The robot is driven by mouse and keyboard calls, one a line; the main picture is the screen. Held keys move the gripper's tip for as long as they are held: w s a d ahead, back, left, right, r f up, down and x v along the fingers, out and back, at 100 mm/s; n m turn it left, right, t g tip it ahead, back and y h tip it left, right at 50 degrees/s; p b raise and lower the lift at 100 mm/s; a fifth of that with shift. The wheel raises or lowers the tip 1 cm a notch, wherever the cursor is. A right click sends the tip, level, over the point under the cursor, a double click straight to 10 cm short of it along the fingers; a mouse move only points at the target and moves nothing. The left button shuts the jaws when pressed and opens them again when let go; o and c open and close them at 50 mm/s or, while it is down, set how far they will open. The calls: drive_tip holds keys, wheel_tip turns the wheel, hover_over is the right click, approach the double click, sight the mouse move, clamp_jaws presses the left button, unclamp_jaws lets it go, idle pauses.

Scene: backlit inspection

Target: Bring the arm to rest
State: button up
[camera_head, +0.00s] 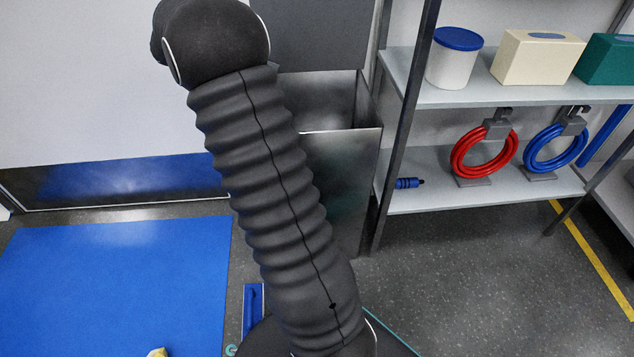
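My own arm, in a black ribbed sleeve, rises from the bottom middle of the head view and leans up to the left. A rounded black joint of it shows at the top. My gripper is not in the picture, so I cannot see whether it is open or holds anything.
A shelf unit (400,92) on the right bears a white tub (453,66), boxes, a red hose coil (458,160) and a blue one (531,158). A metal bin (352,165) stands behind my arm. A blue mat (110,280) lies left. Grey floor (450,290) is clear at lower right.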

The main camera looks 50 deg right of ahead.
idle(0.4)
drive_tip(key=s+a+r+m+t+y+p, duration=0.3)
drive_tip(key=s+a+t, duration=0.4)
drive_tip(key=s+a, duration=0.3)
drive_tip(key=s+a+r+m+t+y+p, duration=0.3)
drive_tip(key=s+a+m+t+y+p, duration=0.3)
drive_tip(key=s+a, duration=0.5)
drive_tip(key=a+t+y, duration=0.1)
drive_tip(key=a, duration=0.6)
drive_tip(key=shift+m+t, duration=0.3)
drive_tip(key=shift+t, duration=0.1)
